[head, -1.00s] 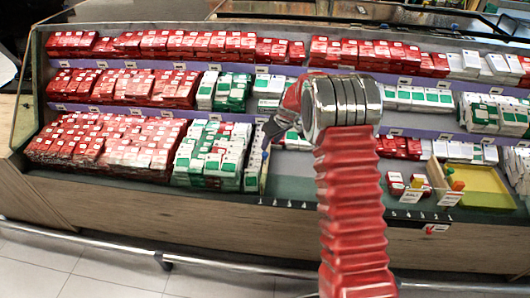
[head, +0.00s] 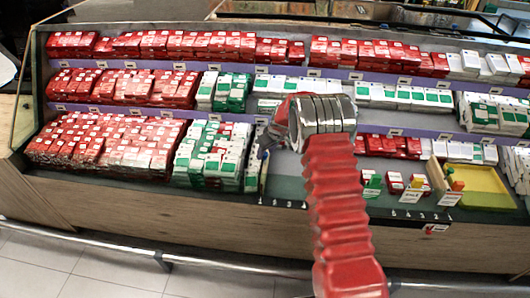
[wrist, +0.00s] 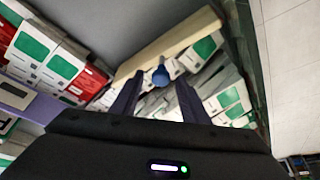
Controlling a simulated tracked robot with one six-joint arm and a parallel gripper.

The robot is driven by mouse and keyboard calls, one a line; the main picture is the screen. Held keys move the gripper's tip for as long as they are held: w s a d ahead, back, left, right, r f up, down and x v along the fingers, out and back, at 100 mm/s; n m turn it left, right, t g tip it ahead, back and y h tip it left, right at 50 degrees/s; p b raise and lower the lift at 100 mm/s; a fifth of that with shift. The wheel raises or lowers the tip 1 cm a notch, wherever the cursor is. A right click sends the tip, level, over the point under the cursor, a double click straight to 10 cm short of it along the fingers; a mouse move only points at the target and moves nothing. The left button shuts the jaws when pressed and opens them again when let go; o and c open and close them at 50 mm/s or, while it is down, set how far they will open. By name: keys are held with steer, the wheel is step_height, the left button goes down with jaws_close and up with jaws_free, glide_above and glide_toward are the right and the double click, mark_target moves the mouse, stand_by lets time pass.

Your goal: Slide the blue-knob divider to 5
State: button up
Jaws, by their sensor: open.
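The blue knob (wrist: 161,76) shows in the wrist view on the edge of a long pale tan divider (wrist: 197,31). My gripper (wrist: 156,88) is open, and its two dark fingers appear on either side of the knob. I cannot tell whether they touch it or how deep they reach. White and green boxes (wrist: 228,98) lie close against the divider on one side. In the head view my gripper (head: 267,140) is at the right end of the green and white boxes, by the bare shelf. The blue knob cannot be made out there.
Small number marks (head: 422,215) run along the front edge. The bare shelf (head: 290,175) lies right of my gripper, partly hidden by my arm. Red boxes (head: 100,140) fill the left.

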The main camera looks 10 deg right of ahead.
jaws_close()
stand_by(0.3)
